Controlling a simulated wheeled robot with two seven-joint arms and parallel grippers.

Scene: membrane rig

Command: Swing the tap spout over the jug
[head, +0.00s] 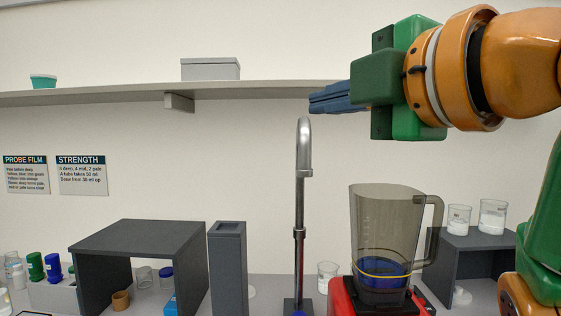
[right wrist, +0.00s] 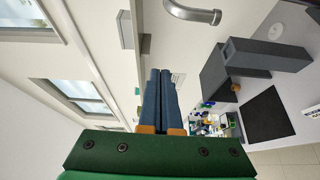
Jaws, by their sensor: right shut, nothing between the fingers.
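The silver tap (head: 299,215) stands upright, left of the jug. Its curved spout (head: 305,135) bends over at the top, and its open end hangs just right of the riser, left of the jug's rim. The grey see-through jug (head: 374,215) stands on a red base, with something blue and a yellow band low in it. My right gripper (head: 312,101) is shut and empty, its blue fingers pointing left just above the spout's bend in the head view. In the right wrist view the spout (right wrist: 192,13) shows beyond the fingertips (right wrist: 160,72). My left gripper is out of view.
A wall shelf (head: 240,88) with a grey box (head: 210,69) runs behind my right gripper. A tall dark block (head: 227,265) and a dark open-fronted housing (head: 145,235) stand left of the tap. Beakers (head: 491,216) stand on a dark stand at right.

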